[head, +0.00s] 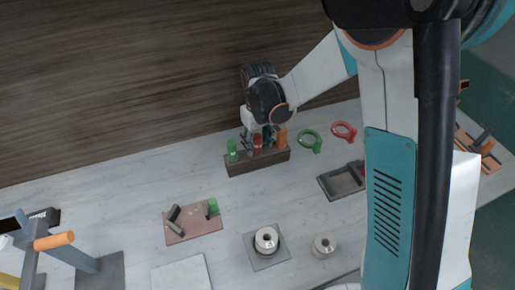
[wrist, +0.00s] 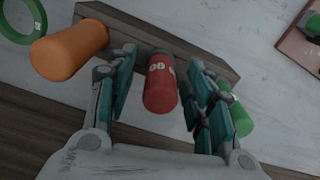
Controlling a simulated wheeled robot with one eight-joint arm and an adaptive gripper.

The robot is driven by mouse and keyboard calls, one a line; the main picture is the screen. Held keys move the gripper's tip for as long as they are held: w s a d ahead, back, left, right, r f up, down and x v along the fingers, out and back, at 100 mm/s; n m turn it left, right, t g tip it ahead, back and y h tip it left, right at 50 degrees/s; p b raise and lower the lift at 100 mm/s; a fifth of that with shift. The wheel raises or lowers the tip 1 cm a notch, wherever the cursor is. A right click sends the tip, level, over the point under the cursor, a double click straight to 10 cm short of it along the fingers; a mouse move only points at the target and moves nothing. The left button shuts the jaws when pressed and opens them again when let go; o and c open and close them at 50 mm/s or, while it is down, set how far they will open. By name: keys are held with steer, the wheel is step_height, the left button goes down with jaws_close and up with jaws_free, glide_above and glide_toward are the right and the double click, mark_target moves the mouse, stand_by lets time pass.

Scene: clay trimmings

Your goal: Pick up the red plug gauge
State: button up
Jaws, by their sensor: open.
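The red plug gauge (wrist: 161,86) stands in a brown wooden rack, between an orange-handled gauge (wrist: 69,51) and a green-handled one (wrist: 236,117). White lettering shows on its red handle. In the wrist view my gripper (wrist: 160,85) is open, with one finger on each side of the red handle. Gaps show between the handle and both fingers. In the head view the red gauge (head: 257,141) is in the middle of the rack (head: 262,166), with my gripper (head: 257,135) right above it. The gauge's lower end is hidden in the rack.
Green (head: 310,141) and red (head: 343,131) ring gauges lie right of the rack. A grey tray (head: 342,182), a reddish plate (head: 193,222) with a green-handled piece and a grey plate (head: 267,248) bearing a round part are nearer. Table between them is clear.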

steer(key=shift+c, duration=0.3)
jaws_close()
steer(key=shift+r, duration=0.1)
steer(key=shift+r, duration=0.1)
